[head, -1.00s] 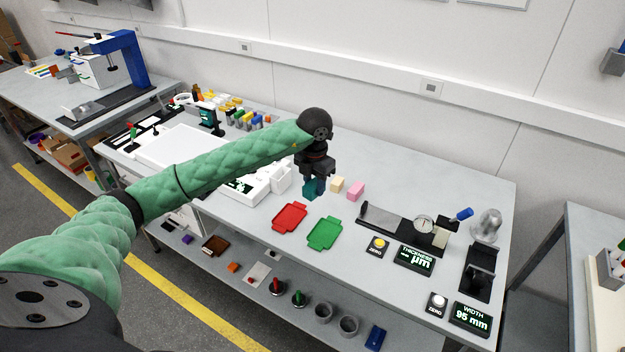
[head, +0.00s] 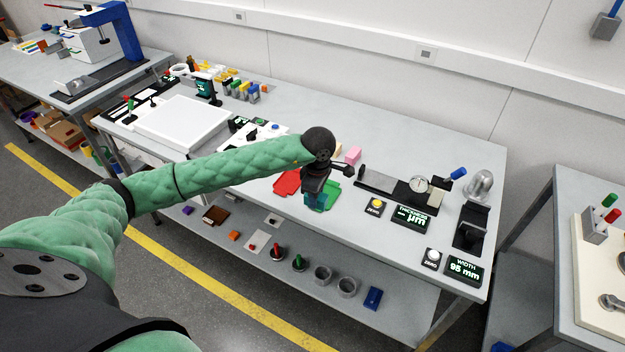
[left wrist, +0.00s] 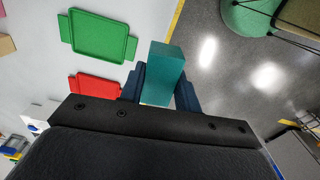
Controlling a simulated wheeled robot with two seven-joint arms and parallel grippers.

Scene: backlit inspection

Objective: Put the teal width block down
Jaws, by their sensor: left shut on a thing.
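My left gripper (head: 316,200) is shut on the teal width block (left wrist: 164,70). In the left wrist view the block stands out between the two dark fingers. In the head view the gripper mostly hides it. The gripper is above the table's front part, in front of the green tray (head: 325,203), and covers part of it. The green tray shows whole and empty in the left wrist view (left wrist: 103,38). The red tray (head: 286,182) lies beside it, to the left in the head view, also empty. My right gripper is not in view.
A pink block (head: 353,155) lies behind the trays. To the right stand the thickness gauge (head: 419,184), its display (head: 409,217), the width display (head: 464,268) and a black fixture (head: 470,228). The table's front edge is close to the gripper.

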